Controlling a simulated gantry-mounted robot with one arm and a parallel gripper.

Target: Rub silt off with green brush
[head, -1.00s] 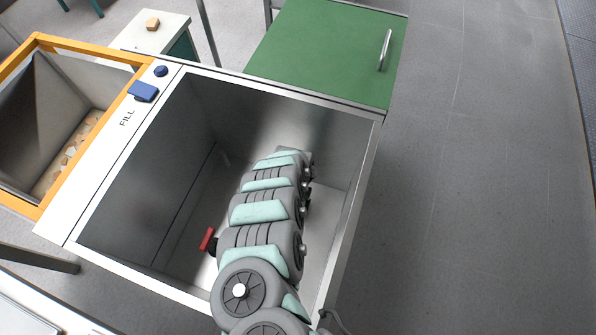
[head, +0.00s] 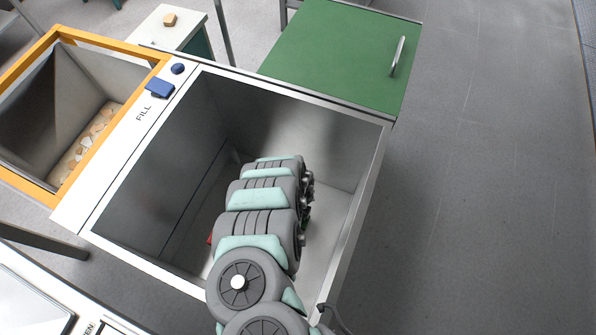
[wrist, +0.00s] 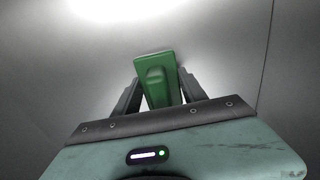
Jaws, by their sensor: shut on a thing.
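The green brush (wrist: 157,76) is between the two fingers of my gripper (wrist: 158,92) in the wrist view. My gripper is shut on it. The brush's far end points toward a smooth grey metal surface; I cannot tell whether it touches. My arm reaches down into the metal basin (head: 340,140) in the head view and hides its middle. No silt can be made out on the visible walls.
A red part (head: 210,239) shows low in the basin, mostly behind my arm. A blue switch (head: 159,88) marked FILL is on the left rim. An orange-framed hopper (head: 110,62) holds brownish pieces. A green cabinet (head: 330,45) stands behind. Open floor lies right.

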